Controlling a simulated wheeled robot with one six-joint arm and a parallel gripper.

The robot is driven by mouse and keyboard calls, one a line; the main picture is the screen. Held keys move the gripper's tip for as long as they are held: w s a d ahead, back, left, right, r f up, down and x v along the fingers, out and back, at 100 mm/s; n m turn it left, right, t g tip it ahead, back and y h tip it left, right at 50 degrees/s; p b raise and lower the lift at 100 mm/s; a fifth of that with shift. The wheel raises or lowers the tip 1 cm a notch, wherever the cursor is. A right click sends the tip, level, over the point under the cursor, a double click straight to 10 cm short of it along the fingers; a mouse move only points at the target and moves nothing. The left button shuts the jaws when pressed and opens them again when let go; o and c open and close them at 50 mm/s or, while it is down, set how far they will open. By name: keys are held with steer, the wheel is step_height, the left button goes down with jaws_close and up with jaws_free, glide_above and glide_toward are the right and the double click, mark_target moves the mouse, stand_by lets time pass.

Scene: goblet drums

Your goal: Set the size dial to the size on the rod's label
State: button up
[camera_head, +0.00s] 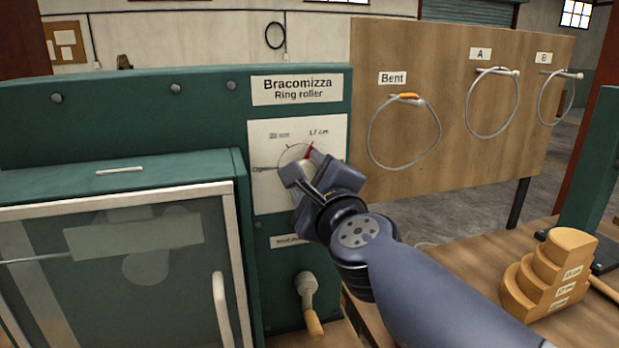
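The size dial (296,155) is on a white panel of the green ring roller. A red pointer (308,152) on it points up and right, toward a mark that looks like "17 cm" (319,133). The other marks are too small or covered to read. My gripper (304,182) is right in front of the dial and hides its lower part and centre. I cannot tell whether its fingers hold the knob. A thin grey rod (32,260) shows at the far left, at the window of the machine; I see no readable label on it.
Below the dial is a crank with a wooden handle (313,322). A glazed door (130,255) with a pale handle is at left. A wooden board (440,150) at right carries rings marked Bent, A and B. Stepped wooden blocks (550,272) sit on the bench.

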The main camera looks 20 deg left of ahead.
steer(key=shift+o, duration=0.6)
steer(key=shift+s+d+r, duration=0.1)
steer(key=shift+s+d, duration=0.1)
steer(key=p+v, duration=0.2)
steer(key=v, duration=0.8)
steer(key=shift+p, duration=0.35)
steer(key=b+x, duration=0.2)
steer(key=x, duration=0.8)
steer(key=shift+w+a+b, duration=0.2)
steer(key=shift+b, duration=0.15)
steer(key=shift+s+d, duration=0.1)
